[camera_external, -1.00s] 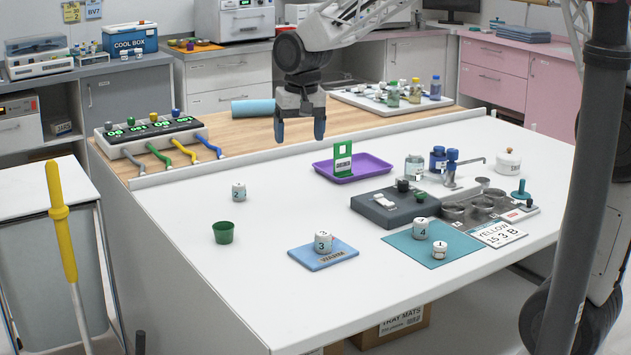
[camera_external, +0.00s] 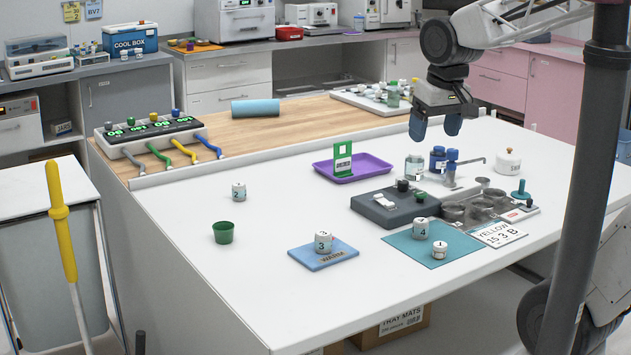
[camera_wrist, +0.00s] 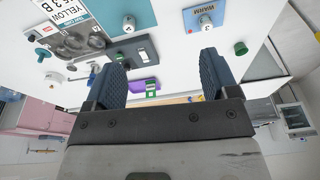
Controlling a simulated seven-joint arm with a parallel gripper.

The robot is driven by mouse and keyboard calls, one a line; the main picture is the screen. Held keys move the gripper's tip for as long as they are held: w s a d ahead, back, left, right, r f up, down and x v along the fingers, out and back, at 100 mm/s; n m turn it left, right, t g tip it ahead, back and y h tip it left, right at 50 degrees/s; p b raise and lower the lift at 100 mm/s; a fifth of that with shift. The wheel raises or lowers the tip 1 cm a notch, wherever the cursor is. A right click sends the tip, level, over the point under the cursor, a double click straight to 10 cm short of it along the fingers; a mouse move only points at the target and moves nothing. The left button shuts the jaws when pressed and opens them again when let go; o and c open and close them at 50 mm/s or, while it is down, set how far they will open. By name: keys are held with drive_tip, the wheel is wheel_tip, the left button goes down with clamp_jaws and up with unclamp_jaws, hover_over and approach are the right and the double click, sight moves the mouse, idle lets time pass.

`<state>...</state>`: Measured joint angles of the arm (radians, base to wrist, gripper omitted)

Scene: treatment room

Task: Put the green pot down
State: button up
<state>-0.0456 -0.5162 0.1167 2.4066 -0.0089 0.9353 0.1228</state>
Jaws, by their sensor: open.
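The green pot (camera_external: 223,232) stands upright on the white table at the left, left of the blue WARM mat (camera_external: 323,254). In the wrist view the green pot (camera_wrist: 240,48) shows at the upper right, beyond my right-hand finger. My gripper (camera_external: 436,126) is open and empty. It is high over the back right of the table, well apart from the green pot. In the wrist view my gripper's two blue fingers (camera_wrist: 166,82) stand wide apart with nothing between them.
A purple tray (camera_external: 372,172), a dark grey box (camera_external: 385,210) and a teal mat (camera_external: 410,246) lie to the right. The table's front left is clear.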

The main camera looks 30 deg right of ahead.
drive_tip(key=s+d+f, duration=0.1)
drive_tip(key=s+d, duration=0.1)
drive_tip(key=s, duration=0.5)
drive_tip(key=shift+s+f+n, duration=0.15)
drive_tip(key=shift+f+n, duration=0.15)
idle(0.9)
